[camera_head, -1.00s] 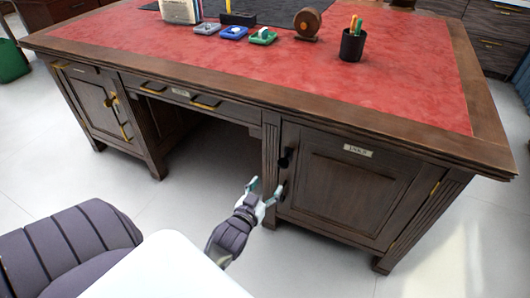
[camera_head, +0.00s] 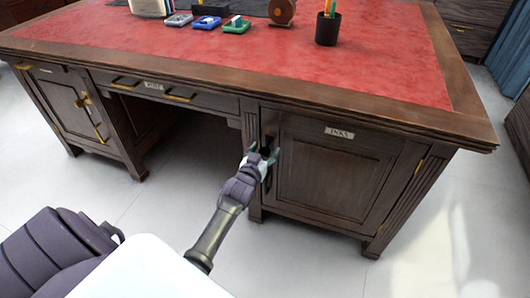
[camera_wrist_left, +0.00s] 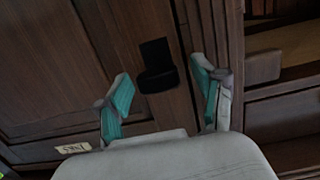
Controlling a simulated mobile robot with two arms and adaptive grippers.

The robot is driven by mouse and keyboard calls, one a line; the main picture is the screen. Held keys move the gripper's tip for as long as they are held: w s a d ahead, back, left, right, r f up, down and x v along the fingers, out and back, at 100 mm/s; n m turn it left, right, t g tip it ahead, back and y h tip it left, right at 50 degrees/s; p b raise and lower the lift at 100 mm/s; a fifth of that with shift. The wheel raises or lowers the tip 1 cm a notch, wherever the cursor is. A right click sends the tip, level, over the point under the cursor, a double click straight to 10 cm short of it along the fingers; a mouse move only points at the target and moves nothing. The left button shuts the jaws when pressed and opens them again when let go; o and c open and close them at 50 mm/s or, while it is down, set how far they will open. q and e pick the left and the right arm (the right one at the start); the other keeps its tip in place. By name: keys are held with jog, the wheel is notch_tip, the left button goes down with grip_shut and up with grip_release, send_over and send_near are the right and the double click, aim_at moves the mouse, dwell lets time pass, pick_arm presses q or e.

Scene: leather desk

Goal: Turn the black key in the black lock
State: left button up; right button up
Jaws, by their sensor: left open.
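The black lock (camera_head: 268,143) is on the left edge of the right cabinet door (camera_head: 335,178), just above my left gripper's fingertips in the head view. In the left wrist view a black piece with a wider bar at its lower end, the lock with the key (camera_wrist_left: 157,78), shows between the fingers. I cannot clearly separate key from lock. My left gripper (camera_head: 262,154) is open, with its teal-padded fingers (camera_wrist_left: 161,84) on either side of the black piece and a gap on both sides. My right gripper is not in view.
The door carries an INKS label (camera_head: 339,132). The red desk top (camera_head: 250,58) overhangs the door and holds trays, a pen cup (camera_head: 328,27) and a wooden roll (camera_head: 282,11). The left cabinet (camera_head: 75,105) has brass fittings. The floor in front is clear.

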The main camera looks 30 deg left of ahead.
pick_arm(q)
jog(key=shift+w, duration=0.1)
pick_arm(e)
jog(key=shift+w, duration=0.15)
pick_arm(q)
jog(key=c, duration=1.2)
jog(key=shift+m+y, duration=0.3)
jog(key=shift+m, duration=1.1)
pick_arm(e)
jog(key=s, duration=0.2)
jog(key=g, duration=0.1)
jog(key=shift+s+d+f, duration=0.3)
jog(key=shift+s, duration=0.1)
